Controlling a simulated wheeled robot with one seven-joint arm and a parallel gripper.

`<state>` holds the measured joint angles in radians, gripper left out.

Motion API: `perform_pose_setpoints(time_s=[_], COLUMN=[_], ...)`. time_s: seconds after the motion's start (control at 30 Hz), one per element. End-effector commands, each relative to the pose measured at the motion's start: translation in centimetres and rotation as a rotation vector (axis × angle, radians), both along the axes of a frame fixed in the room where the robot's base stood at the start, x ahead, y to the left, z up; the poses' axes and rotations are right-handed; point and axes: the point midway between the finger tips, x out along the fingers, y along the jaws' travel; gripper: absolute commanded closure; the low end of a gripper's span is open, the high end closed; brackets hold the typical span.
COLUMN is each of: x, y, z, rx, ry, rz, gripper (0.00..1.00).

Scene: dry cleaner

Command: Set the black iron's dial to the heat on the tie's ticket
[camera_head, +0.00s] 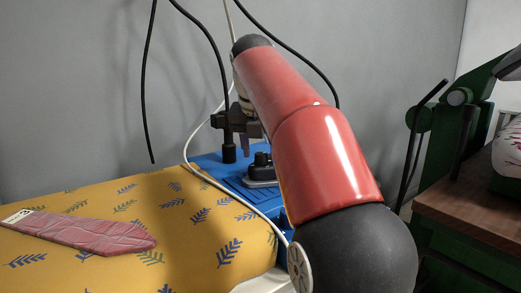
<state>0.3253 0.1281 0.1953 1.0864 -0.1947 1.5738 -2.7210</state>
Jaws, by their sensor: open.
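A dark red patterned tie (85,232) lies on the yellow leaf-print board cover at the left. A small pale ticket (17,216) is at its far left end; its marking is too small to read. A dark object with a raised knob-like top (262,170), seemingly the black iron, sits on a blue ribbed rest (215,165) at the board's far end. My arm hides its right side, and no dial setting can be read. My gripper (237,155) is open and empty, pointing down just left of the dark object and above the blue rest. I cannot tell whether it touches anything.
Black cables (151,80) hang before the grey wall. A green machine (470,110) and brown-topped table (470,207) stand right.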

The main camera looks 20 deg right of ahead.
Motion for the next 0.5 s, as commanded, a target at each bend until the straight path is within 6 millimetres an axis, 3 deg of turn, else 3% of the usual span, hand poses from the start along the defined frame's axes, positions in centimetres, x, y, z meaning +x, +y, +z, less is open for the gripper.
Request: perform_pose_setpoints(time_s=[0.37,0.5], x=[0.21,0.21], y=[-0.14,-0.14], z=[-0.66,-0.65], rx=[0.001,0.001], ry=[-0.002,-0.002], rz=[-0.001,-0.001], gripper=[0.51,0.7])
